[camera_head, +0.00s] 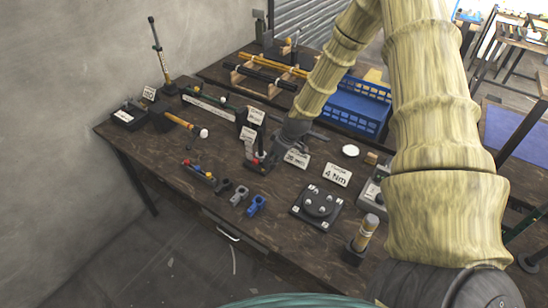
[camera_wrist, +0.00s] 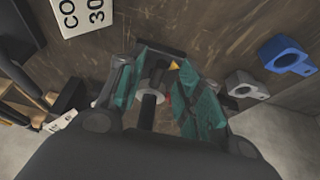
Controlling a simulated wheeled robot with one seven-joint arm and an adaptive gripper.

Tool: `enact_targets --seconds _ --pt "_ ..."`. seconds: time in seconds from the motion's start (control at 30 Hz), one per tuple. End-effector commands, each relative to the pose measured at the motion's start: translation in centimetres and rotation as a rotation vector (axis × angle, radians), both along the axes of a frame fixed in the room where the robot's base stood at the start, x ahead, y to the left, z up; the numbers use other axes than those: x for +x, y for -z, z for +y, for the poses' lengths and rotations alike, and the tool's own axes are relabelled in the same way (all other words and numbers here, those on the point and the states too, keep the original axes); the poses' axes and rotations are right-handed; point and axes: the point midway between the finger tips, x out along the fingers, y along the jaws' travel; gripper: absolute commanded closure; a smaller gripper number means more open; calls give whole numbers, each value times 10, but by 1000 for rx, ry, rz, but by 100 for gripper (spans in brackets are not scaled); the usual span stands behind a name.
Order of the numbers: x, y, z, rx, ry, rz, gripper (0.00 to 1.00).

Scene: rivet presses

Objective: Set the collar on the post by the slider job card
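My gripper (camera_wrist: 165,95) has its two teal fingers apart in the wrist view. A dark upright post (camera_wrist: 150,108) with a pale ring or disc round it stands between them; I cannot tell whether they touch it. In the head view my gripper (camera_head: 280,142) is low over the table, by a small dark stand (camera_head: 259,162). Three collars with clamp ears lie in front of it: a black one (camera_head: 226,186), a grey one (camera_head: 240,194) and a blue one (camera_head: 256,205). The grey (camera_wrist: 245,87) and blue (camera_wrist: 287,57) collars also show in the wrist view. No card's slider wording is legible.
A card (camera_wrist: 82,14) with partly visible text "CO" and "30" is near my gripper. A "4 Nm" card (camera_head: 336,175), a bolted round plate (camera_head: 317,206) and a brass-coloured cylinder on a block (camera_head: 366,233) stand to the right. A blue crate (camera_head: 352,113) is behind.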

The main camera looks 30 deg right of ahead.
Motion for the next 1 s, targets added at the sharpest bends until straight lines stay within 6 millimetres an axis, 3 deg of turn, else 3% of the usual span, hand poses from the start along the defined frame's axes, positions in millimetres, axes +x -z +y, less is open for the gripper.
enact_targets --seconds 0.47,0.7,1.0 --pt "2 6 1 0 0 -1 64" --pt "2 6 1 0 0 -1 100" --pt "3 8 1 -1 -1 -1 100"
